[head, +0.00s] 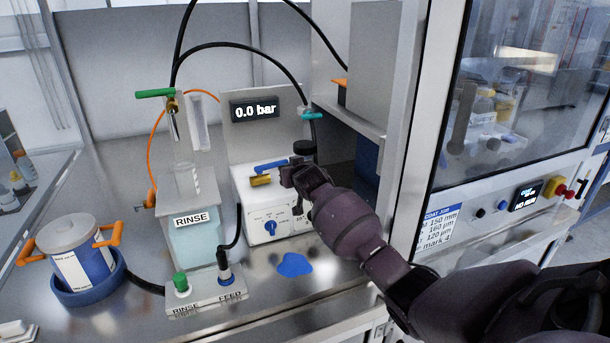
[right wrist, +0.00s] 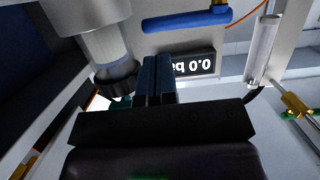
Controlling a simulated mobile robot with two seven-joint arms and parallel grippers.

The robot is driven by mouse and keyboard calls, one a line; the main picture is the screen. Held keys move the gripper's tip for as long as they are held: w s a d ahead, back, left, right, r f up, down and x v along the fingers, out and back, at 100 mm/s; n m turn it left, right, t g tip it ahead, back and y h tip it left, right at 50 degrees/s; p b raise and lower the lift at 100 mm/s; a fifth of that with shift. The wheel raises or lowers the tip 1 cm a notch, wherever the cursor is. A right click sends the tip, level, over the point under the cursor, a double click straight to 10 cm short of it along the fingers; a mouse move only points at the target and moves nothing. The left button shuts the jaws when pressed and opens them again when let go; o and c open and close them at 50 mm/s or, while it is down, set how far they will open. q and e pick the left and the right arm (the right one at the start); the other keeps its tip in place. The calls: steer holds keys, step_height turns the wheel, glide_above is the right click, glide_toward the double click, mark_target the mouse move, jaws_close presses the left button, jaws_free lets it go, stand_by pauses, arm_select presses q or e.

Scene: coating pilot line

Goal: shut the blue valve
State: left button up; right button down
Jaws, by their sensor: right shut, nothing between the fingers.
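The blue valve has a blue lever handle (head: 270,166) over a brass body (head: 261,180), on top of the white pump unit (head: 252,212). The lever lies nearly level, across the picture. My right gripper (head: 290,171) is shut and empty beside the lever's right end. In the right wrist view the blue lever (right wrist: 187,20) lies beyond the closed fingertips (right wrist: 157,62), with a gap seen between them. My left gripper is out of view.
The display (head: 255,109) reads 0.0 bar. A green-handled valve (head: 155,94) stands above the RINSE vessel (head: 192,235), and a teal one (head: 312,115) is at the right. A lidded pot (head: 82,262) and blue spill (head: 294,265) are on the bench. A cabinet post (head: 405,130) borders the right.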

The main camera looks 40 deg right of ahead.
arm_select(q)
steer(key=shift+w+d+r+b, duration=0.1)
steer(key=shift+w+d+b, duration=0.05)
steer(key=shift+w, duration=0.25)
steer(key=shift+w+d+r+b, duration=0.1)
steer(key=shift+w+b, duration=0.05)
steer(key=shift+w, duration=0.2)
arm_select(e)
steer(key=d+v, duration=0.1)
steer(key=v, duration=0.6)
steer(key=shift+s, duration=0.35)
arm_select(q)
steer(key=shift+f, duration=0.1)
